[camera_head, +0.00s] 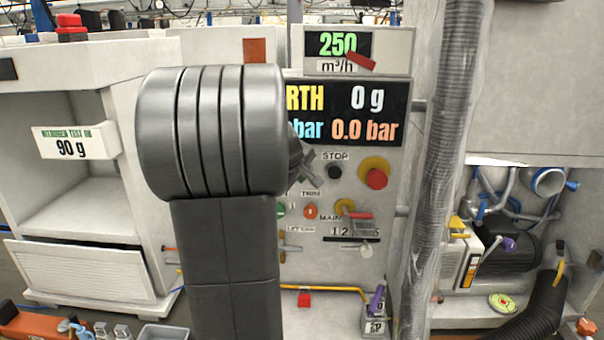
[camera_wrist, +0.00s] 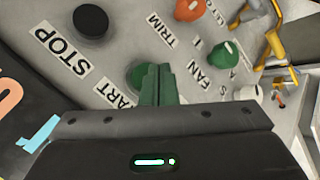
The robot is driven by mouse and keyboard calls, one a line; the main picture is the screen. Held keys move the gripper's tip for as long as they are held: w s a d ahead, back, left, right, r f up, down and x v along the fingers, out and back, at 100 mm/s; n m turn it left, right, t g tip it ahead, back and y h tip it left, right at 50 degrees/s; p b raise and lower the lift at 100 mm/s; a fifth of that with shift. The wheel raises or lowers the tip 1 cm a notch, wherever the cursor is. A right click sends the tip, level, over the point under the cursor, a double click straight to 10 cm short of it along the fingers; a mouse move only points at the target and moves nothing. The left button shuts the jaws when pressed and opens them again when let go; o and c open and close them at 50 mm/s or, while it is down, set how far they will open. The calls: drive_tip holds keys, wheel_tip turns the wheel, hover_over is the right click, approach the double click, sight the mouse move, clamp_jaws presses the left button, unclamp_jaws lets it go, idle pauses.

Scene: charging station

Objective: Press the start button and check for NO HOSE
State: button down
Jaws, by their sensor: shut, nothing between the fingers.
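In the wrist view my gripper (camera_wrist: 158,70) is shut and empty, its green-tinted fingertips right in front of the green start button (camera_wrist: 136,76). The fingers hide part of this button and part of its label, which reads "ART". I cannot tell whether they touch. In the head view my grey arm hides the start button and most of my gripper (camera_head: 308,163). The black display (camera_head: 352,112) shows "RTH", "0 g", "bar" and "0.0 bar"; my arm covers its left part. No "NO HOSE" shows on the visible part.
A black STOP button (camera_wrist: 91,21), an orange TRIM button (camera_wrist: 190,8) and a green FAN button (camera_wrist: 222,52) surround the start button. A red knob on yellow (camera_head: 376,178) sits right of STOP. A grey ribbed hose (camera_head: 452,150) hangs beside the panel.

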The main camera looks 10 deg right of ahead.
drive_tip(key=shift+w, duration=0.1)
drive_tip(key=shift+w+d, duration=0.15)
drive_tip(key=shift+w, duration=0.15)
drive_tip(key=shift+w+d, duration=0.1)
drive_tip(key=shift+w, duration=0.35)
idle(1.0)
drive_tip(key=shift+s+a, duration=0.25)
drive_tip(key=shift+s, duration=0.6)
drive_tip(key=s+b, duration=0.1)
drive_tip(key=s, duration=0.1)
drive_tip(key=s+a+b, duration=0.1)
drive_tip(key=s, duration=0.1)
drive_tip(key=shift+s+a, duration=0.2)
drive_tip(key=shift+s, duration=0.2)
